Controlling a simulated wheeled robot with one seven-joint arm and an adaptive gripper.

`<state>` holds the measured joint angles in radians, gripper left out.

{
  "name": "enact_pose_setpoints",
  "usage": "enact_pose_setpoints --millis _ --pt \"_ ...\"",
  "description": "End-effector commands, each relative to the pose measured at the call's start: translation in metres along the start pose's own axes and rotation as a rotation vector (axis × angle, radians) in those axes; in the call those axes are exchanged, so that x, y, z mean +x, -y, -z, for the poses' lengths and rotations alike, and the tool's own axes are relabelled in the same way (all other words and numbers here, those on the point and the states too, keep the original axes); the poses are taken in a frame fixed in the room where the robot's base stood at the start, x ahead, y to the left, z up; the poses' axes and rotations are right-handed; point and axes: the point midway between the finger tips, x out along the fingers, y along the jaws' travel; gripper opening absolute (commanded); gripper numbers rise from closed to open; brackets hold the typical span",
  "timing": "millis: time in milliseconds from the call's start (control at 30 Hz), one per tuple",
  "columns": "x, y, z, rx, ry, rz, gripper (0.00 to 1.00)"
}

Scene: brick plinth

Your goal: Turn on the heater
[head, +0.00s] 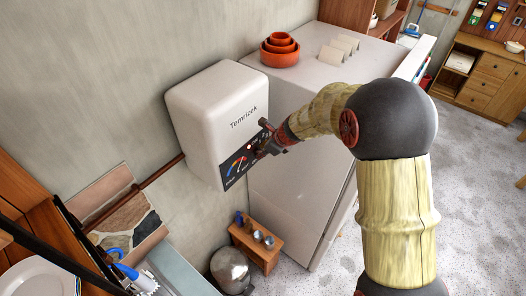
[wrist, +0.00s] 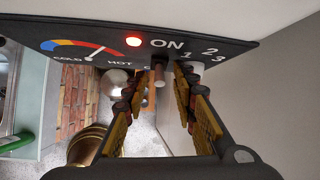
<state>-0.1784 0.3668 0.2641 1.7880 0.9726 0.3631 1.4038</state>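The heater (head: 212,112) is a white wall-mounted box with the name "Temrizek" on its front. Its dark control panel (wrist: 230,47) shows a cold-to-hot gauge (wrist: 85,48), a red light (wrist: 133,41) that looks lit beside "ON", and the numbers 1, 2 and 3. A pale knob (wrist: 196,72) is partly hidden behind the right finger. My gripper (wrist: 156,88) is open, its fingers apart on either side of the grey knob, with no clear contact. In the head view my gripper (head: 266,146) is at the panel and covers part of it.
Below are a small wooden stool (head: 252,246) and a round metal pot (head: 230,268). Open floor lies to the right.

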Motion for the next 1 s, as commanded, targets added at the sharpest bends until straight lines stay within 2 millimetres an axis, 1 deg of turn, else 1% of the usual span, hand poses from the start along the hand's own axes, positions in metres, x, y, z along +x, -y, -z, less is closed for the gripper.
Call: enact_pose_setpoints --millis 167,267,367,700,833,1000 --pt "-0.001 0.000 0.000 0.000 0.000 0.000 0.27" --pt "-0.007 0.001 -0.001 0.001 0.001 0.001 0.27" --pt "-0.021 0.001 -0.001 -0.001 0.001 0.001 0.27" --pt "-0.088 0.001 0.000 0.000 0.001 0.002 0.27" --pt "-0.106 0.001 0.000 0.001 0.001 0.001 0.27" --pt "-0.118 0.000 0.000 -0.001 0.000 0.000 0.27"
